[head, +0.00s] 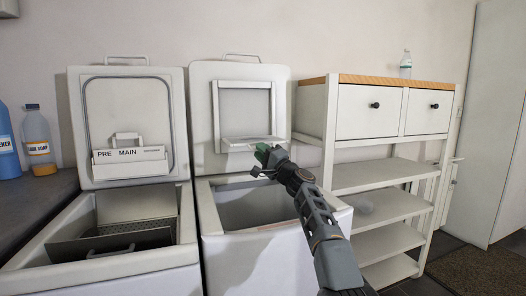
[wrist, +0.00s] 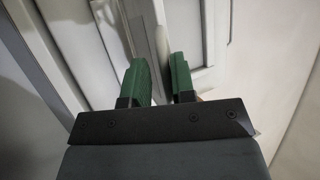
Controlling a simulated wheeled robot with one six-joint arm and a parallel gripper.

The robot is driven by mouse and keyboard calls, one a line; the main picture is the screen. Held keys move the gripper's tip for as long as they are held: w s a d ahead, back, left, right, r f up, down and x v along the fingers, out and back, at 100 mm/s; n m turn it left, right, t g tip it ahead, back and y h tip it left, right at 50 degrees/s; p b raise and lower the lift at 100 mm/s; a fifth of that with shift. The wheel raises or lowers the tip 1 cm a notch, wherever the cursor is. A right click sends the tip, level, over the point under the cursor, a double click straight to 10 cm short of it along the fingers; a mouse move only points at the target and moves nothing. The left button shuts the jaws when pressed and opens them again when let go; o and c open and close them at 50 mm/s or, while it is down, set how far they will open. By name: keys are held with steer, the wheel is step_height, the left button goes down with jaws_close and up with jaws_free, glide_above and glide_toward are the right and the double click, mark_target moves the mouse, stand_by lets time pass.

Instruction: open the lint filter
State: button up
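The right toploader's lid (head: 203,115) stands upright. On its inner face is a rectangular frame, and a pale flap, which looks like the lint filter (head: 252,142), juts out from the frame's lower edge. My gripper (head: 264,155) is just below and right of this flap, in front of the lid. In the wrist view my gripper (wrist: 161,82) has its two green fingers apart, with a gap between them. A white panel edge shows beyond and between the fingertips; I cannot tell whether they touch it.
The right tub (head: 245,207) is open below my gripper. The left toploader's lid (head: 131,93) is also up, with a PRE/MAIN compartment (head: 130,161). A white shelf unit (head: 378,178) stands close on the right. Bottles (head: 39,142) stand on the dark counter at far left.

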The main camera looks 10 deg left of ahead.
steer(key=shift+w+d, duration=0.1)
steer(key=shift+d, duration=0.1)
steer(key=b+v, duration=0.7)
steer(key=v, duration=0.7)
steer(key=shift+b, duration=0.3)
